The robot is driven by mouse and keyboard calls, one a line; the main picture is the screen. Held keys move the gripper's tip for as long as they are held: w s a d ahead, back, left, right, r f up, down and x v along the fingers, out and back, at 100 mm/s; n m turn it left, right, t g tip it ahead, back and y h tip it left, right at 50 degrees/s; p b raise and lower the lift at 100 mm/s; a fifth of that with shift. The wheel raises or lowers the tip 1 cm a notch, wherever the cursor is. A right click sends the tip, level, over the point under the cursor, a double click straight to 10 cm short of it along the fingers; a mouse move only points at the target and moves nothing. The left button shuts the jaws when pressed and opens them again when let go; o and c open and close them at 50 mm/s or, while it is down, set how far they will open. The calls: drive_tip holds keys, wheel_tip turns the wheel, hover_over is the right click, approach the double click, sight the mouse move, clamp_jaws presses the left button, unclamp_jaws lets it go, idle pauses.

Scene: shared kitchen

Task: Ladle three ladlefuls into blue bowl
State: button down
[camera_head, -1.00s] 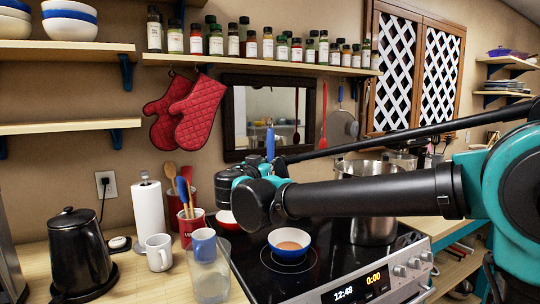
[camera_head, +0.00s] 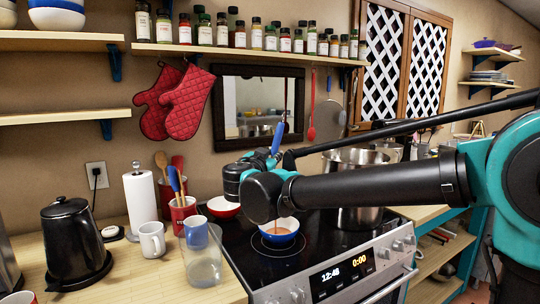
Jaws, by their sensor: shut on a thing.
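The blue bowl (camera_head: 278,239), white inside, sits on the black stovetop and holds some brownish-orange food (camera_head: 279,225). My gripper (camera_head: 264,159) is behind and above the bowl, partly hidden by my own wrist. It is shut on a blue-handled utensil, likely the ladle (camera_head: 278,138), whose handle sticks up and leans slightly right. The utensil's lower end is hidden behind my arm. A large steel pot (camera_head: 352,218) stands on the stove to the right, partly covered by my arm, and its contents do not show.
A red bowl (camera_head: 222,212) stands on the stove left of the blue bowl. A clear pitcher (camera_head: 203,268), a white mug (camera_head: 151,240), a red utensil crock (camera_head: 183,217) and a black kettle (camera_head: 72,245) stand on the left counter. A spice shelf (camera_head: 230,51) hangs above.

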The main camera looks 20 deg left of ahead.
drive_tip(key=d+f+m, duration=0.3)
drive_tip(key=d+m, duration=0.1)
drive_tip(key=d, duration=0.3)
drive_tip(key=shift+f+m, duration=0.15)
drive_tip(key=shift+m, duration=0.25)
drive_tip(key=shift+d, duration=0.1)
idle(0.5)
